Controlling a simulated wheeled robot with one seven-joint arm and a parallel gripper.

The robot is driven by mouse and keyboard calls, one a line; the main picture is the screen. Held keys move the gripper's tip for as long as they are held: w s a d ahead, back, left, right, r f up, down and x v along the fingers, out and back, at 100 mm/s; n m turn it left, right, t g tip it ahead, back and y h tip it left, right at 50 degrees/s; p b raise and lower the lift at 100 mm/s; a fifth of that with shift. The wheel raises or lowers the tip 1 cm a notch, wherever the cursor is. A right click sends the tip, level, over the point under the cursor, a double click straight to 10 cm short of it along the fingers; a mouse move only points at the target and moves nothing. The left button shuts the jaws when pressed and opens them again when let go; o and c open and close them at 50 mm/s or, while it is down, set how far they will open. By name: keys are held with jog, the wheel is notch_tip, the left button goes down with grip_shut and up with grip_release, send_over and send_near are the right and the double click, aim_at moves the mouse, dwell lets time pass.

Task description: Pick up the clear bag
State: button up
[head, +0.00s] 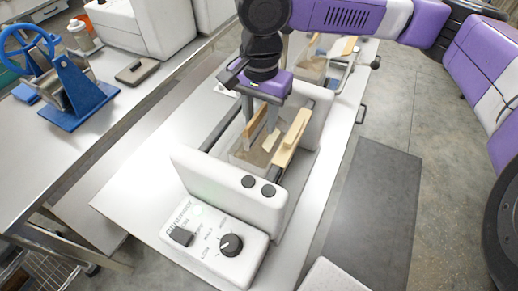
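A clear bag (243,157), see-through and faintly brownish, sits low between the white end housings of a bench machine (228,186). Its outline is hard to make out against the machine. My gripper (261,122) hangs from the purple wrist directly above the machine's middle, pointing down. Its two grey fingers stand apart, with tan strips close around them. The fingertips are partly lost among these strips, and I cannot tell whether they touch the bag.
The machine has a black knob (231,245) and switch at its front. A tan bar (291,138) lies along its right side. A blue hand-wheel device (72,92) stands on the left bench. A dark mat (372,210) covers the floor at right.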

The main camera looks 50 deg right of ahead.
grip_shut()
jog(key=shift+r, duration=0.1)
dwell(1.2)
